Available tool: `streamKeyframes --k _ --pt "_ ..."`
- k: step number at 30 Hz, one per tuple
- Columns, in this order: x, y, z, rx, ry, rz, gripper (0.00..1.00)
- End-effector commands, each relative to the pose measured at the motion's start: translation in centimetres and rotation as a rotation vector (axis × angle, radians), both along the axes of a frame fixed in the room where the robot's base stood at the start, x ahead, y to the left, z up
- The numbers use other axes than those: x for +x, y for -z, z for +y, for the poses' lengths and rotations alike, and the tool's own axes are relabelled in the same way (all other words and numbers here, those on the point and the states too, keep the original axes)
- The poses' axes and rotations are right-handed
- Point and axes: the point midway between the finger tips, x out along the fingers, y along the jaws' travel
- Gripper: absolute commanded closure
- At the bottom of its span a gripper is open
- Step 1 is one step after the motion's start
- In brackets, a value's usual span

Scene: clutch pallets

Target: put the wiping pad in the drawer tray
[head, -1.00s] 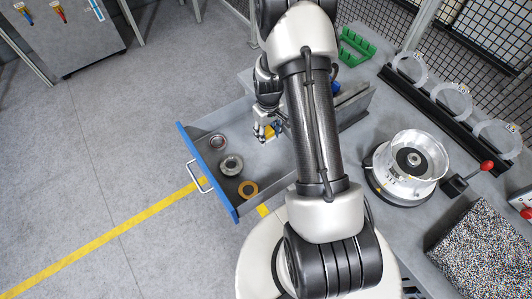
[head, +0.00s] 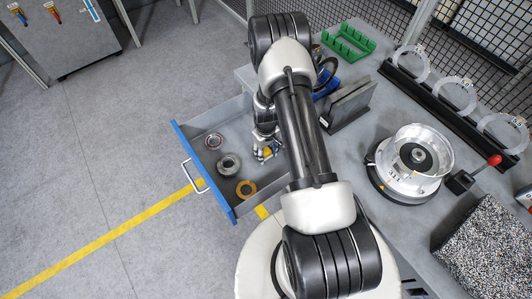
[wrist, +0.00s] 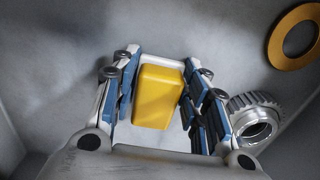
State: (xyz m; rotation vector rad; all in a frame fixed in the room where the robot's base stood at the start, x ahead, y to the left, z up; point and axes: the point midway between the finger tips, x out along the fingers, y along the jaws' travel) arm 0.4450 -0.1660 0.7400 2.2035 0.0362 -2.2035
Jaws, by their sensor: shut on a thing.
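The wiping pad is a yellow block (wrist: 157,97) held between the blue-padded fingers of my gripper (wrist: 160,100) in the wrist view. In the head view only a small yellow part of the pad (head: 267,153) shows at the fingertips. The drawer tray (head: 203,173) is a grey open drawer with a blue front. My gripper (head: 264,150) is over the inner part of the tray, with the pad inside its outline. I cannot tell whether the pad touches the tray floor.
A steel ring (head: 213,141), a toothed metal part (head: 229,165) and a bronze ring (head: 246,188) lie along the tray's front side. The worktop on the right holds a round clutch fixture (head: 415,158), grey plates (head: 347,104) and a green rack (head: 350,40).

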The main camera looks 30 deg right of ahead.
Motion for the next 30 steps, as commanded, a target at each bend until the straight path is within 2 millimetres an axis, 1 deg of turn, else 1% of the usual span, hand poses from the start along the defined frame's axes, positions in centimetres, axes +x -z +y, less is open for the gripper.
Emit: streamKeyframes --k 4,8,9,12,23,26,30 --pt "0.0 -0.1 0.0 0.000 0.000 0.000 0.81" --pt "0.0 0.4 0.0 0.000 0.000 0.000 0.81" --pt "0.0 0.3 0.0 0.000 0.000 0.000 0.57" --pt "0.0 0.2 0.0 0.000 0.000 0.001 0.50" --pt "0.0 0.0 0.0 0.000 0.000 0.001 0.50" --pt "0.0 -1.1 0.0 0.000 0.000 -0.001 0.50" --pt "0.1 -3.9 0.0 -0.001 0.000 -0.003 0.50"
